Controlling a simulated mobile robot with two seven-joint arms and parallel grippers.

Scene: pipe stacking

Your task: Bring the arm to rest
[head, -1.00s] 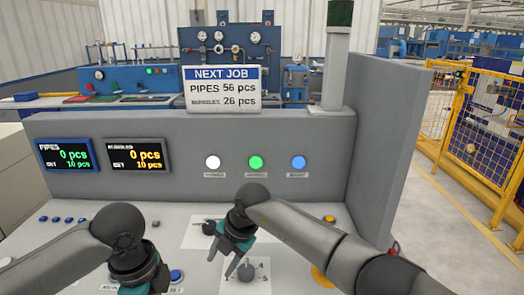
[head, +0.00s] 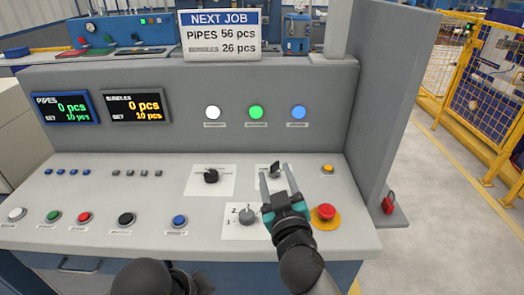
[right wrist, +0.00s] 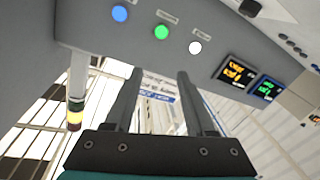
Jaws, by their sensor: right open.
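My right gripper (head: 276,172) is open over the right half of the control desk (head: 120,195), fingers pointing away toward the back panel. In the head view its fingertips overlap a dark rotary switch (head: 274,168) on a white plate; I cannot tell the height gap. In the right wrist view both fingers (right wrist: 155,95) are apart with nothing held between them, and the panel lights show upside down beyond. A dark rounded part of my left arm (head: 150,278) shows at the bottom edge; the left gripper is out of view.
A red emergency button (head: 326,212) sits just right of my right gripper. Rotary knobs (head: 247,216) (head: 211,176) are close on its left. White, green and blue lights (head: 256,112) are on the upright panel. A tall side wall (head: 385,110) bounds the right. The desk's left half is clear above its buttons.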

